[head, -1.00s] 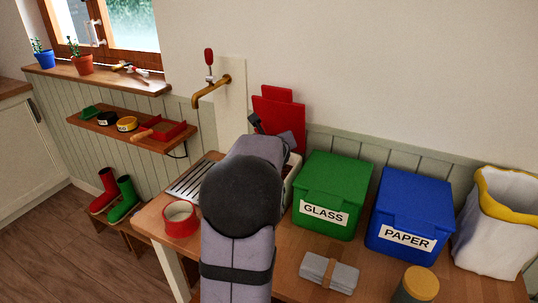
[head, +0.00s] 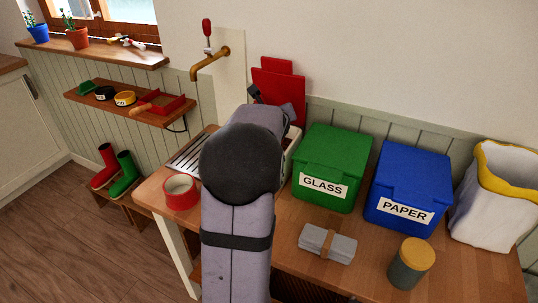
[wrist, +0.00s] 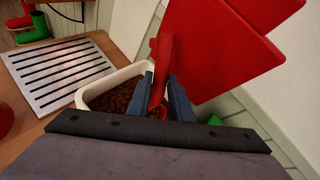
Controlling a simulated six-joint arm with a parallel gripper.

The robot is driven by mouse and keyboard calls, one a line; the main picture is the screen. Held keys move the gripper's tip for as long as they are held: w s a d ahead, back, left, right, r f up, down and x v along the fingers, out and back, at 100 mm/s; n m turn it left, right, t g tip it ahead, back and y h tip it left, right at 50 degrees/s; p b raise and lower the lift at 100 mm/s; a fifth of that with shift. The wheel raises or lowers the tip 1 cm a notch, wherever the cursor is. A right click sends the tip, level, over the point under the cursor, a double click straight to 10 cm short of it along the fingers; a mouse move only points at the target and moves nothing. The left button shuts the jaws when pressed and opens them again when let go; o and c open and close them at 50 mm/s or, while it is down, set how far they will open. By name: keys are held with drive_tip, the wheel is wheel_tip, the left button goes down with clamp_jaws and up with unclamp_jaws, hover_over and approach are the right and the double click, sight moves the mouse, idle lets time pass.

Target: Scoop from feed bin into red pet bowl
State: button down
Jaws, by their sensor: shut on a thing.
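The feed bin (wrist: 88,101) is a white tub with brown kibble (wrist: 117,97) inside. In the head view only a pale edge of it (head: 291,160) shows beside my arm. My gripper (wrist: 161,88) is over the bin, shut on the red scoop (wrist: 159,70). The scoop's handle stands up between the fingers; its lower end is mostly hidden by the gripper, so its load cannot be told. The red pet bowl (head: 181,197) stands left of my arm on the wooden counter; its edge also shows in the wrist view (wrist: 5,113). The bowl's inside looks pale.
A raised red panel (head: 279,92) stands behind the bin. Green GLASS (head: 329,170) and blue PAPER (head: 407,185) bins stand to the right, with a grey cloth bundle (head: 326,245) and a yellow-lidded jar (head: 408,272) in front.

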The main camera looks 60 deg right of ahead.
drive_tip(key=w+d+r+m+g+y+p, duration=0.15)
drive_tip(key=w+r+m+g+p, duration=0.5)
drive_tip(key=p, duration=1.55)
drive_tip(key=f+n+p, duration=0.1)
drive_tip(key=n+p, duration=0.2)
drive_tip(key=d+f+n+y+p, duration=0.1)
drive_tip(key=n+p, duration=0.2)
drive_tip(key=p, duration=0.1)
drive_tip(key=f+n+t+p, duration=0.1)
drive_tip(key=f+n+p, duration=0.1)
drive_tip(key=n+p, duration=0.1)
drive_tip(key=shift+w+d+y, duration=0.2)
drive_tip(key=shift+w+y, duration=0.05)
drive_tip(key=shift+y, duration=0.1)
drive_tip(key=shift+s+a+f+m+t+h+b, duration=0.15)
drive_tip(key=shift+s+m+t+h+b, duration=0.2)
drive_tip(key=shift+b, duration=2.15)
drive_tip(key=shift+s+a+f+t+h+b, duration=0.1)
drive_tip(key=shift+s+t+b, duration=0.35)
drive_tip(key=shift+b, duration=2.1)
drive_tip(key=shift+s+a+f+m+t+h+b, duration=0.2)
drive_tip(key=shift+t+b, duration=0.35)
drive_tip(key=shift+b, duration=1.95)
drive_tip(key=s+t+h+b, duration=0.1)
drive_tip(key=b, duration=0.6)
drive_tip(key=s+m+t+b, duration=0.1)
drive_tip(key=b, duration=0.6)
drive_tip(key=shift+a+f+t+h+b, duration=0.2)
drive_tip(key=shift+a+t+h+b, duration=0.1)
drive_tip(key=shift+a+h, duration=0.1)
